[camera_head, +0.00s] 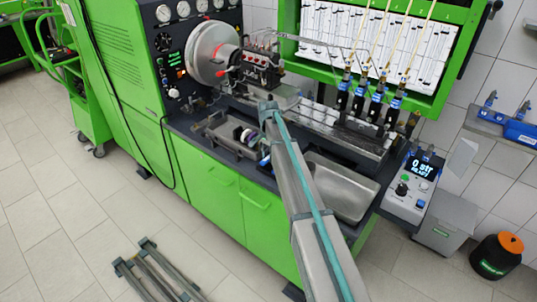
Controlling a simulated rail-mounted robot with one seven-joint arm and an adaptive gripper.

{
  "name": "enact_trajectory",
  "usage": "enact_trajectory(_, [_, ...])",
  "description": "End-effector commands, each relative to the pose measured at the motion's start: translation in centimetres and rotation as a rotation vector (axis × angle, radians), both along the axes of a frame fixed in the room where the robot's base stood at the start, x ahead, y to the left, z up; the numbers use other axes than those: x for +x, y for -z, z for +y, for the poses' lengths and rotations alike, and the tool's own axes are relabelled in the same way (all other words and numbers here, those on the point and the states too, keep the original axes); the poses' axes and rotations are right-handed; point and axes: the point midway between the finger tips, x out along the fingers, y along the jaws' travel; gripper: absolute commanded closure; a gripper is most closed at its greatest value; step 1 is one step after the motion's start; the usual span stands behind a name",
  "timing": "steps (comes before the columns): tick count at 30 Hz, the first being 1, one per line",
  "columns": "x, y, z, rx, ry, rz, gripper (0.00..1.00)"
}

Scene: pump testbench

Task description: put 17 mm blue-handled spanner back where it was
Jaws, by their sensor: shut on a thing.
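My arm reaches up from the lower right of the head view to the middle of the green test bench. My gripper (250,138) is mostly hidden beside and behind the arm's far end, low over the bench's front edge. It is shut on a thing. A small blue patch beside it fits the blue-handled spanner (264,159), but its size mark and most of its shape are hidden. I cannot tell whether the spanner touches anything below.
A grey tray (222,127) lies left of my gripper, and a metal basin (341,186) lies right of the arm. The pump (262,68) and blue-collared injectors (376,95) stand behind. A control box (413,187) is at the right. A wall shelf (487,126) holds blue items.

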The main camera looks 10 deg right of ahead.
Motion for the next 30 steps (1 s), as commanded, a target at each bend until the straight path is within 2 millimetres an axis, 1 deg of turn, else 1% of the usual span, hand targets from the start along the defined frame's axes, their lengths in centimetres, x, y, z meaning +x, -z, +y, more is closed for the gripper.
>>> enact_trajectory(13, [-0.01,0.98,0.0,-0.001,0.0,0.001,1.0])
enact_trajectory(14, [-0.01,0.94,0.0,0.0,0.0,0.001,0.72])
enact_trajectory(15, [-0.01,0.91,0.0,-0.001,0.0,0.001,0.66])
enact_trajectory(18, [-0.01,0.9,0.0,-0.001,0.0,0.001,0.51])
enact_trajectory(26, [-0.01,0.87,0.0,0.0,0.0,0.0,0.51])
enact_trajectory(30, [0.0,0.29,0.0,0.0,0.0,0.0,0.51])
